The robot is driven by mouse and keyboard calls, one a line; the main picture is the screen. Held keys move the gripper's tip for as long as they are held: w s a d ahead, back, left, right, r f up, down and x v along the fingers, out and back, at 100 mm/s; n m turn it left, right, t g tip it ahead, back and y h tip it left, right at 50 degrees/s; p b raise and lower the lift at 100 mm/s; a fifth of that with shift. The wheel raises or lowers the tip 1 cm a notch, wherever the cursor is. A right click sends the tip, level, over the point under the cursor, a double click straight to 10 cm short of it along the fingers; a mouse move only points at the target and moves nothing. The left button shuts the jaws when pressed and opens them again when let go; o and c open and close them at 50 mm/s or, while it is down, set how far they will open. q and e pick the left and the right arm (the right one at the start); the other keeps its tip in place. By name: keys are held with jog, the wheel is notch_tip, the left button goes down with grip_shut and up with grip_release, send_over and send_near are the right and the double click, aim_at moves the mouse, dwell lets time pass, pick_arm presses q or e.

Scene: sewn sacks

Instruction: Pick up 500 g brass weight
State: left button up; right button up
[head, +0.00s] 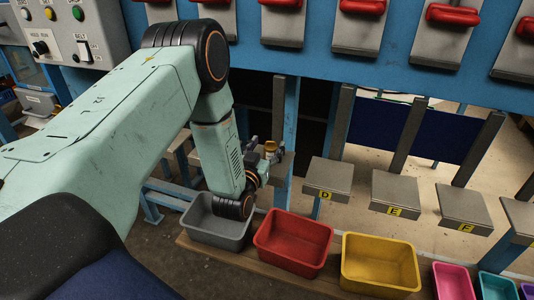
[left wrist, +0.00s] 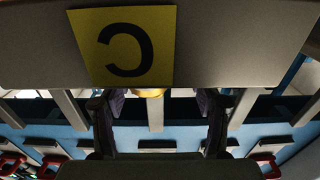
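The brass weight (head: 271,147) is a small gold-coloured piece in the head view, at the fingers of my left gripper (head: 268,158). In the left wrist view only a thin strip of the brass weight (left wrist: 151,92) shows at the edge of the grey plate marked C (left wrist: 230,40); the plate hides the rest. My left gripper (left wrist: 160,115) has its fingers well apart, one on each side of the weight, with gaps between. The left wrist picture is upside down. My right gripper is in neither view.
Grey plates marked D (head: 328,178) and E (head: 395,188) stand to the right. Below are a grey bin (head: 216,228), a red bin (head: 292,243) and a yellow bin (head: 380,262). Upright bars and a blue frame (head: 300,62) with red handles stand behind.

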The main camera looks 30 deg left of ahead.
pick_arm(q)
jog(key=shift+d+r, duration=0.35)
jog(key=shift+d, duration=0.5)
jog(key=c, duration=0.6)
jog(key=shift+a+f, duration=0.25)
jog(key=shift+a, duration=0.3)
jog(key=c, duration=0.4)
jog(key=shift+d+r, duration=0.1)
jog(key=shift+d, duration=0.2)
grip_shut()
